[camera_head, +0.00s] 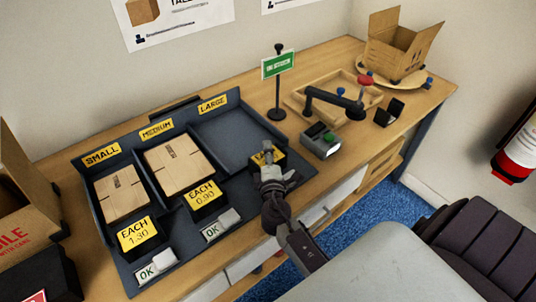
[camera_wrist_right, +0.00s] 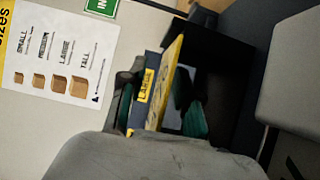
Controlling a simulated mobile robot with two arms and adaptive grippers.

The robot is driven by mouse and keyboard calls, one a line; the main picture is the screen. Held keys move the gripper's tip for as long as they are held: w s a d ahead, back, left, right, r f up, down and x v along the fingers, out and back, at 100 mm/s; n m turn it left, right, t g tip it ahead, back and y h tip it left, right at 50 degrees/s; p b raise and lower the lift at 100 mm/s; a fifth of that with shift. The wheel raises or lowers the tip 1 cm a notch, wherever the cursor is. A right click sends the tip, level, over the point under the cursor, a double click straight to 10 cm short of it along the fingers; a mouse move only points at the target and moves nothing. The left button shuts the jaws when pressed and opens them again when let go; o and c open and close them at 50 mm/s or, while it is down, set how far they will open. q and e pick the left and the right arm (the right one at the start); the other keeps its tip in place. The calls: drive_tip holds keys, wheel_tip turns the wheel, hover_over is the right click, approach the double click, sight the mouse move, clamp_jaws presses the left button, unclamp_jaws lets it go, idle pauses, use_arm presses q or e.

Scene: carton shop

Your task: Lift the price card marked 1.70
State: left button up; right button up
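A yellow price card (camera_head: 256,157) stands on a black holder in front of the LARGE compartment. Its figure is hidden behind my right gripper (camera_head: 268,158), and only the start of "EACH" shows. In the right wrist view the yellow card (camera_wrist_right: 164,85) is nearly edge-on between the two green-padded fingers of the right gripper (camera_wrist_right: 160,100). Gaps show on both sides of the card, so the fingers look open around it. Two other cards read EACH 1.30 (camera_head: 137,233) and EACH 0.90 (camera_head: 203,195). My left gripper is not in view.
The dark tray (camera_head: 86,208) has SMALL and MEDIUM compartments with flat cartons and an empty LARGE one (camera_head: 230,130). White OK blocks (camera_head: 155,268) sit along its front. A green sign (camera_head: 278,64), a scanner-like device (camera_head: 322,145) and a wooden tray (camera_head: 300,97) stand to the right.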

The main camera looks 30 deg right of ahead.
drive_tip(key=shift+c, duration=0.4)
clamp_jaws()
